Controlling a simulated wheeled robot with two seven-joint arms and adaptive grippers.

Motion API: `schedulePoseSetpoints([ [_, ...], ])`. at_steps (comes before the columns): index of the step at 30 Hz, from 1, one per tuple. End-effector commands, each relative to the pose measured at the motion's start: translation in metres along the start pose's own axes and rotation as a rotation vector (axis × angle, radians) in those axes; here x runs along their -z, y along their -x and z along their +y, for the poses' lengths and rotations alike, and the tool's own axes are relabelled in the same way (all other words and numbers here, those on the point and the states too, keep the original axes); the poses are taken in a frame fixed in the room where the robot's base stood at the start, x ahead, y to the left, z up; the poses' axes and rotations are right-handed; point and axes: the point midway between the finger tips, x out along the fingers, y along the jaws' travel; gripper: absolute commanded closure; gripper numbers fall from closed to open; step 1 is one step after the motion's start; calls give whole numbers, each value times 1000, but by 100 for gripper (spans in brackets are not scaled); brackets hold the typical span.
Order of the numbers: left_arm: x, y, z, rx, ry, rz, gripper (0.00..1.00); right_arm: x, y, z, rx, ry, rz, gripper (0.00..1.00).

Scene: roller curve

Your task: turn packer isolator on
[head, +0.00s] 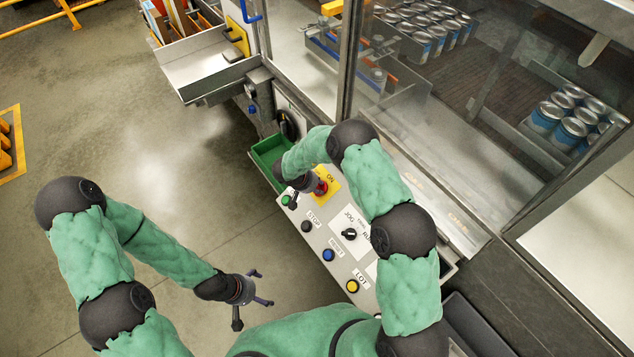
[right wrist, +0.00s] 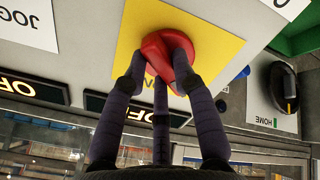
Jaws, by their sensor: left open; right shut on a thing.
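The packer isolator is a red rotary handle (right wrist: 168,55) on a yellow square plate (right wrist: 203,42). In the head view the yellow plate (head: 331,180) sits at the far end of the grey control panel (head: 322,240), with "ON" lettered on it. My right gripper (head: 316,187) is at the handle; in the right wrist view its fingers (right wrist: 162,72) are closed around the red handle. The fingers cover part of the plate's lettering, and the handle's exact angle is hard to tell. My left gripper (head: 257,290) is open and empty over the floor, left of the panel.
The panel also carries a black JOG/RUN selector (head: 349,234), a blue button (head: 328,255), a yellow button (head: 352,286) and a green button (head: 287,200). A green bin (head: 268,152) is beyond the panel. Glass guarding with cans (head: 566,122) stands behind.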

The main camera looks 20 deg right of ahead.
Motion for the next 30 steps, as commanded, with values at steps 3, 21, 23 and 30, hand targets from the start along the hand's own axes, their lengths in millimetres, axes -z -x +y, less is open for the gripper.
schedulePoseSetpoints([
  [3,0,8,3,0,0,0,8,-1,1,0,0,-108,-2,100],
  [21,-1,17,6,0,0,0,8,-2,0,-6,1,-662,-1,100],
  [23,-1,17,6,0,0,0,8,-3,0,-6,1,-709,-1,100],
  [30,-1,16,6,0,0,0,8,-3,-1,-7,0,-852,-1,100],
])
